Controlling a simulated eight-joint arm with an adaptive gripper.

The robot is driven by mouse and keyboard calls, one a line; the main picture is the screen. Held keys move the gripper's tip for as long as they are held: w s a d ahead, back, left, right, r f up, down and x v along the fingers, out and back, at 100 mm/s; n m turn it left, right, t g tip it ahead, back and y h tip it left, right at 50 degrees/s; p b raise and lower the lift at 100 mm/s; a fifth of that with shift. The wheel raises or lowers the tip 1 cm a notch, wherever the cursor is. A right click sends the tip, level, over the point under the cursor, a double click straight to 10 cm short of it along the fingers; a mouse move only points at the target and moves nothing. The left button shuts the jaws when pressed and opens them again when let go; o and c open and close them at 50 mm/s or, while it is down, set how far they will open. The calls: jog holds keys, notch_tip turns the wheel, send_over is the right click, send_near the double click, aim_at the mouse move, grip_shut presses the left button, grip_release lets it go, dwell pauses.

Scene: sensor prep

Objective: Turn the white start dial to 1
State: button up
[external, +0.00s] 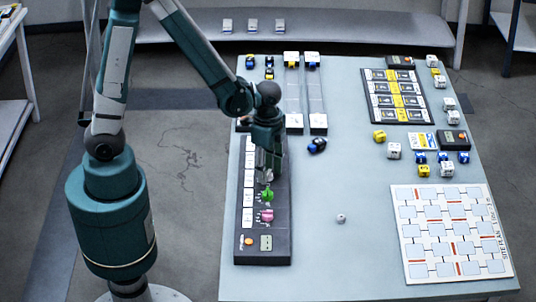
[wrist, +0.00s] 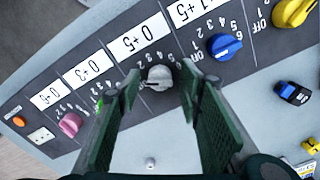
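The white start dial (wrist: 159,76) sits on the dark control panel (wrist: 205,84) beside a white label reading "+5" and "0". Printed numbers run around it. I cannot read for certain which mark its pointer faces. My gripper (wrist: 160,82) is open, with one finger on each side of the dial and a small gap on both sides. In the external view my gripper (external: 268,175) is low over the panel (external: 245,250) and hides the white dial.
A pink dial (wrist: 70,124) and a green dial (wrist: 100,103), partly hidden by a finger, lie to the left. A blue dial (wrist: 223,46) and a yellow dial (wrist: 290,12) lie to the right.

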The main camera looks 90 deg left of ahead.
aim_at(268, 171)
notch_tip(268, 171, up, 12)
dwell(1.1)
dwell(0.5)
jog(key=s+d+r+n+t, duration=0.6)
jog(key=s+d+r, duration=0.4)
jog(key=r, duration=0.3)
jog(key=shift+r+t, duration=0.15)
jog(key=shift+t, duration=0.35)
dwell(0.5)
